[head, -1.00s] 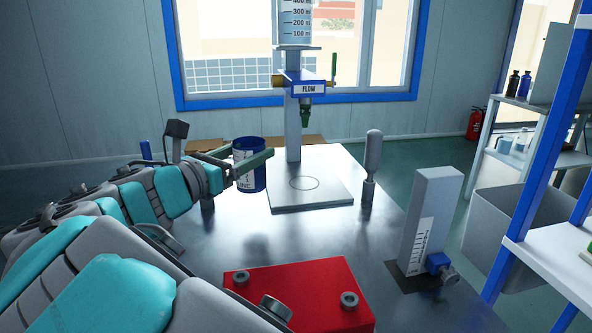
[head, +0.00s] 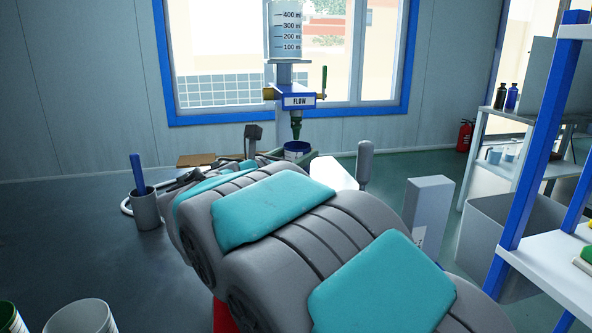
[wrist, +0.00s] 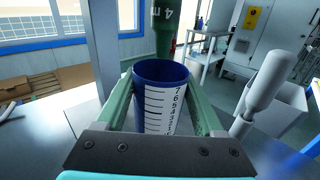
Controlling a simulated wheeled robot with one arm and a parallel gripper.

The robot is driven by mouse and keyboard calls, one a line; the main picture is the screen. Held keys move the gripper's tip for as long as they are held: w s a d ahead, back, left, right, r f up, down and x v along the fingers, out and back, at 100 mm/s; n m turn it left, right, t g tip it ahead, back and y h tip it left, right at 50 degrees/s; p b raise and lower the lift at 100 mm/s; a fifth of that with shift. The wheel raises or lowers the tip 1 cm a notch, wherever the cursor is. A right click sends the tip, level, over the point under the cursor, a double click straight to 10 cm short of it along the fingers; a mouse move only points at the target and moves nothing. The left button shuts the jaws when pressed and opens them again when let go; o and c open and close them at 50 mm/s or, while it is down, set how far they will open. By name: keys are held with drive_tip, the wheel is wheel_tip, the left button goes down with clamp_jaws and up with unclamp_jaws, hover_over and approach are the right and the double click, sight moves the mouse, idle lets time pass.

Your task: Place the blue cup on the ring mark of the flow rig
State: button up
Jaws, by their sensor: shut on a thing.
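The blue cup (head: 297,148) is upright below the green nozzle (head: 296,125) of the flow rig (head: 298,97). In the wrist view the cup (wrist: 161,75) shows a white scale label, and the nozzle (wrist: 164,32) hangs just over or behind its rim. My gripper (wrist: 162,88) is shut on the cup, one green finger on each side. In the head view only a little of my gripper (head: 292,157) shows. My arm hides the ring mark and most of the rig's plate (head: 333,173). I cannot tell whether the cup touches the plate.
A grey-handled tool (head: 365,162) stands right of the plate, with a grey block (head: 428,205) nearer. A grey cup with a blue stick (head: 145,205) stands at left. Shelves (head: 545,255) are at right. My arm covers the table's middle.

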drive_tip(key=shift+f+b, duration=1)
drive_tip(key=shift+f, duration=0.4)
drive_tip(key=o, duration=1.3)
drive_tip(key=shift+f, duration=0.1)
drive_tip(key=shift+s+a+r, duration=0.15)
drive_tip(key=shift+s+r, duration=0.05)
drive_tip(key=shift+v, duration=3.55)
